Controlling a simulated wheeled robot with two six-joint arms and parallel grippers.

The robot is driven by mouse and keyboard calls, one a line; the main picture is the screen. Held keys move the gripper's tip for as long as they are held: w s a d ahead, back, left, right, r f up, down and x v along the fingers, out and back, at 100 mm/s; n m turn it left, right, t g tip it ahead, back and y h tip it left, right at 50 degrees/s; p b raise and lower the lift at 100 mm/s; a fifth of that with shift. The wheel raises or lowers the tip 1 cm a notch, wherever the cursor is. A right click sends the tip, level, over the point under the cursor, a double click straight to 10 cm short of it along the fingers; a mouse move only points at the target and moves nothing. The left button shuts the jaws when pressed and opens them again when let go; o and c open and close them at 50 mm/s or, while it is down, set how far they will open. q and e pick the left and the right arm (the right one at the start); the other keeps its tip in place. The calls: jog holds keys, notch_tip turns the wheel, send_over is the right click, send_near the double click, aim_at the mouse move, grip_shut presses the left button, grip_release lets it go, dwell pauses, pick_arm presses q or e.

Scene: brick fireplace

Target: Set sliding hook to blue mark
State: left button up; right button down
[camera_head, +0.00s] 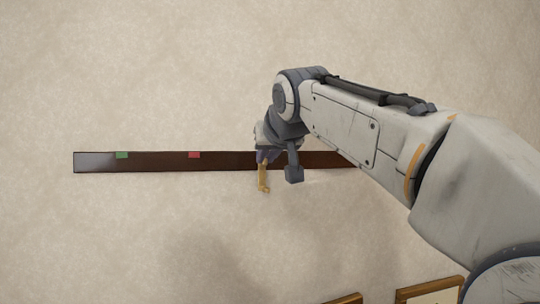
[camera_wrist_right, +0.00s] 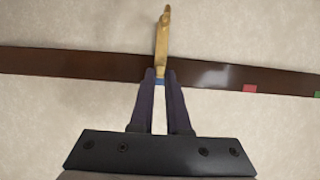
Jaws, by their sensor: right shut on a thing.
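A brass sliding hook (camera_head: 263,178) hangs on a dark brown wall rail (camera_head: 225,161). In the right wrist view the hook (camera_wrist_right: 162,42) stands across the rail (camera_wrist_right: 60,62). My right gripper (camera_head: 265,155) is shut on the hook at the rail; its two fingertips (camera_wrist_right: 160,76) close around the hook's base. A small patch of the blue mark (camera_wrist_right: 159,82) shows between the fingertips, in line with the hook. The rest of the blue mark is hidden by the fingers. In the head view the gripper covers it. My left gripper is not in view.
A red mark (camera_head: 194,155) and a green mark (camera_head: 122,155) sit on the rail's upper edge, left of the hook. My right arm covers the rail's right end. Wooden frames (camera_head: 430,289) show at the lower right. The wall around the rail is bare.

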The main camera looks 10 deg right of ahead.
jog(key=shift+d, duration=0.15)
jog(key=c, duration=0.9)
grip_release()
jog(key=shift+d, duration=0.2)
jog(key=shift+a, duration=0.2)
jog(key=shift+b+v, duration=1.4)
jog(key=shift+v, duration=3.85)
